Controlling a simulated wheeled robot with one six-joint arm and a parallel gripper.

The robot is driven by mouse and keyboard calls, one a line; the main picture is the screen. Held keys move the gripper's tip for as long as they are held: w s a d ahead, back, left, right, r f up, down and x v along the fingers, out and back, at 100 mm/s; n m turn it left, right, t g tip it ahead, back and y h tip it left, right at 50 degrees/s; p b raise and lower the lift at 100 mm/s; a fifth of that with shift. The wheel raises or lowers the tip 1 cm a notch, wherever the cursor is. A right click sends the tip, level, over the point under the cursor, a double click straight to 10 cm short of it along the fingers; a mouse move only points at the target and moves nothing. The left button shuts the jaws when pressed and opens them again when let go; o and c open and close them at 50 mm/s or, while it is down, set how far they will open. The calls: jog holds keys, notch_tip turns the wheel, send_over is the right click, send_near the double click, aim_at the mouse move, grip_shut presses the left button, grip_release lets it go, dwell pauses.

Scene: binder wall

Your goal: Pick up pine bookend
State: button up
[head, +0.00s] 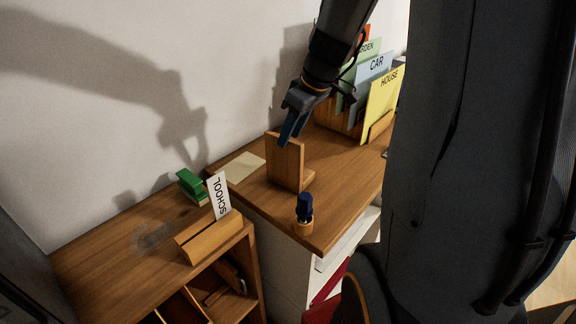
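A wooden L-shaped bookend (284,166), which looks like the pine bookend, stands upright on the white cabinet's wooden top. My gripper (289,136) points down from above, with its blue fingers at the bookend's upper edge and overlapping it in the picture. I cannot tell whether the fingers touch the bookend or are on both sides of it. The finger gap is not clear from this angle.
A dark blue object in a small wooden cup (304,222) stands in front of the bookend. Folders (382,104) in a wooden holder stand behind right. A paper sheet (243,167) lies left.

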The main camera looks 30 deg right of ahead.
aim_at(291, 157)
jog(key=x, duration=0.1)
jog(key=p+x, duration=0.1)
jog(key=x, duration=0.1)
jog(key=shift+a, duration=0.35)
jog(key=shift+w+a+f, duration=0.1)
jog(key=shift+w+f, duration=0.15)
jog(key=shift+f, duration=0.4)
jog(key=shift+f+b, duration=0.25)
jog(key=shift+b, duration=0.2)
grip_shut()
dwell(1.4)
